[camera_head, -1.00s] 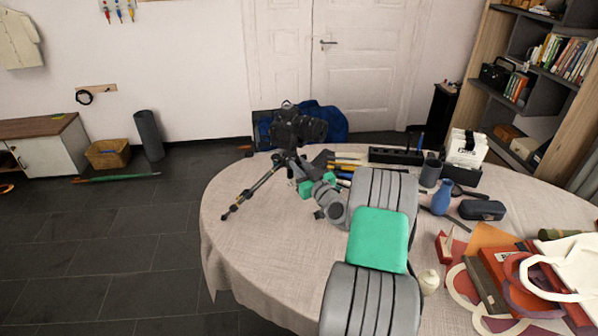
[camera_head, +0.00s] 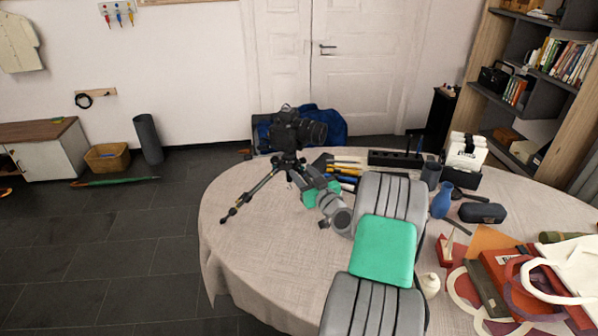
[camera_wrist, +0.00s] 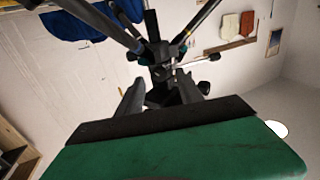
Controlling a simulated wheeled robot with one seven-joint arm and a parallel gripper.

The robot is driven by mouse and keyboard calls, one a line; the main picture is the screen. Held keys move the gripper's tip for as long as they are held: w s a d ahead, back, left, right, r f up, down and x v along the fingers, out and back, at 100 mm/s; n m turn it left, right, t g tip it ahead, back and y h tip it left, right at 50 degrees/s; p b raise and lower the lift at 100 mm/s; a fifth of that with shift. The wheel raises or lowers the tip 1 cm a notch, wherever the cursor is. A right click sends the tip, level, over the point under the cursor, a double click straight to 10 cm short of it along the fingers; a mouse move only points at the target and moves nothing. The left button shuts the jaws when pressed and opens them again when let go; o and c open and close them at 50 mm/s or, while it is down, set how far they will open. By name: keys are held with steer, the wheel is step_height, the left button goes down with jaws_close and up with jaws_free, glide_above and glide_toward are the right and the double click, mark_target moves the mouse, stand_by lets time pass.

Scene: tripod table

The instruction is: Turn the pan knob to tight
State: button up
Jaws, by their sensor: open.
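A black tripod (camera_head: 262,187) stands on the round table, with a dark camera (camera_head: 290,131) on its head. In the wrist view the tripod (camera_wrist: 163,55) appears with its legs running upward in the picture. Contact cannot be made out. In the head view my gripper (camera_head: 301,174) is close beside the tripod head, partly hidden by my arm.
The tablecloth (camera_head: 245,240) is bare at the front left. Behind my arm are pens and a black organizer (camera_head: 395,159). A blue bag (camera_head: 322,122) is behind the table.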

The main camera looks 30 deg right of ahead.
steer(key=s, duration=0.2)
steer(key=s+b, duration=0.1)
steer(key=s, duration=0.2)
steer(key=shift+a, duration=0.2)
steer(key=s+a+n+g+y, duration=0.2)
steer(key=a+n+g+y, duration=0.5)
steer(key=a, duration=1.9)
steer(key=s+a+m+g+h, duration=0.2)
steer(key=s+m+g, duration=0.1)
steer(key=s, duration=0.7)
steer(key=s+a+r+m+g+h, duration=0.1)
steer(key=s+a+m+g+h, duration=0.2)
steer(key=s, duration=0.7)
steer(key=shift+g+p, duration=0.3)
steer(key=shift+g, duration=0.6)
